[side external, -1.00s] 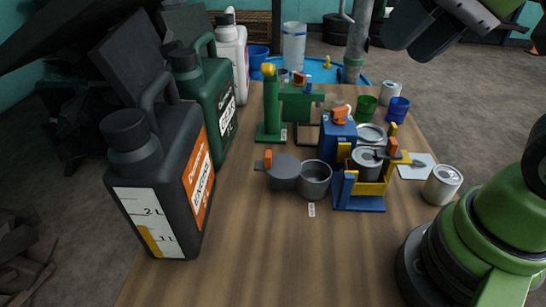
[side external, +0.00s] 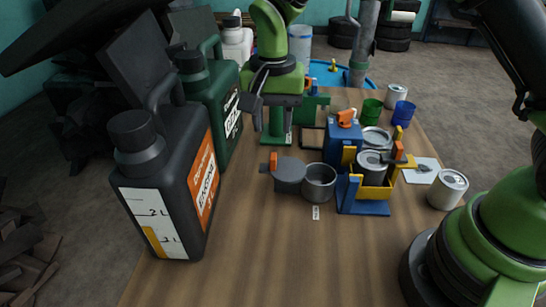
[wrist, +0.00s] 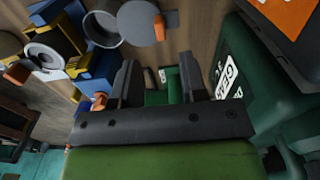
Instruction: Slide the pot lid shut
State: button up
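The small grey pot (side external: 319,182) stands on the wooden table with its mouth open. Its flat grey lid (side external: 289,172) lies to its left, beside the opening, with an orange knob (side external: 273,161) at its far left edge. In the wrist view the pot (wrist: 101,24), the lid (wrist: 139,23) and the knob (wrist: 159,27) are at the top.
A blue and yellow holder (side external: 362,207) with a can stands right of the pot. Large black (side external: 165,185) and green (side external: 215,110) canisters line the left side. A green stand (side external: 273,138) is behind the lid.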

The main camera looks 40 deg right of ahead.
aim_at(273, 157)
notch_tip(273, 157, down, 9)
dwell(0.3)
grip_shut()
